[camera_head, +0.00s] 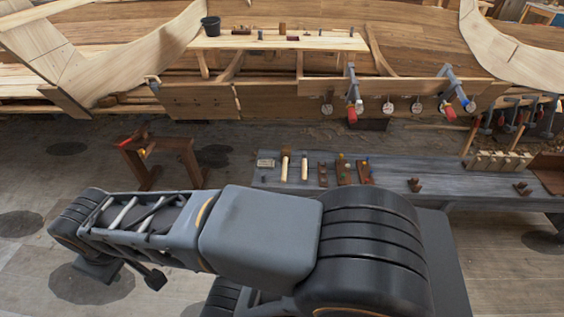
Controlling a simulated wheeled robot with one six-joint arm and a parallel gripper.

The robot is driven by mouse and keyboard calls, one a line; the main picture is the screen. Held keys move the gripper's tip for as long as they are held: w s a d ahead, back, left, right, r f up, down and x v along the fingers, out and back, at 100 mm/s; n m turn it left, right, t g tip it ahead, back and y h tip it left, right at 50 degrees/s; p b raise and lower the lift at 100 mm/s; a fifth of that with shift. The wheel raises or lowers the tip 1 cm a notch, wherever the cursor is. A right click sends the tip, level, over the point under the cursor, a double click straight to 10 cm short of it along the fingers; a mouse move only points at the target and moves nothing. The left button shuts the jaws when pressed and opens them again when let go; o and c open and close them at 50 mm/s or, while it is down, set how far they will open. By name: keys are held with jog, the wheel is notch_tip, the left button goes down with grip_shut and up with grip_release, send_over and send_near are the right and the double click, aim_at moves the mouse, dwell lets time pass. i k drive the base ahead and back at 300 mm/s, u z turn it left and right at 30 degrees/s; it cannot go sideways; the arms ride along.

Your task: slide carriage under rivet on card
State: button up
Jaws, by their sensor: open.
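My arm lies across the lower front of the view, and no gripper jaws can be made out. Several small pale round tags (390,108) sit in a row along the lower hull plank (270,103). They are too small to read, and I cannot tell whether any is the card. A small pale rectangular plate (265,163) lies at the left end of the grey bench (400,172). I cannot pick out the carriage or the rivet. Two clamps with red parts, a left one (353,92) and a right one (455,88), grip the plank among the tags.
Mallets (284,165), wooden blocks (323,174) and other small tools line the bench. A wooden trestle (165,158) stands at left. More clamps (500,115) hang at right. A black bucket (210,26) stands on the upper plank. Floor at left is mostly open.

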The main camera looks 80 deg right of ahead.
aim_at(143, 141)
jog(key=z, duration=2.4)
jog(key=k, duration=1.3)
jog(key=u, duration=0.7)
jog(key=i, duration=0.85)
jog(key=u, duration=1.3)
jog(key=i, duration=3.25)
jog(key=z, duration=1.1)
jog(key=i, duration=0.85)
jog(key=z, duration=1)
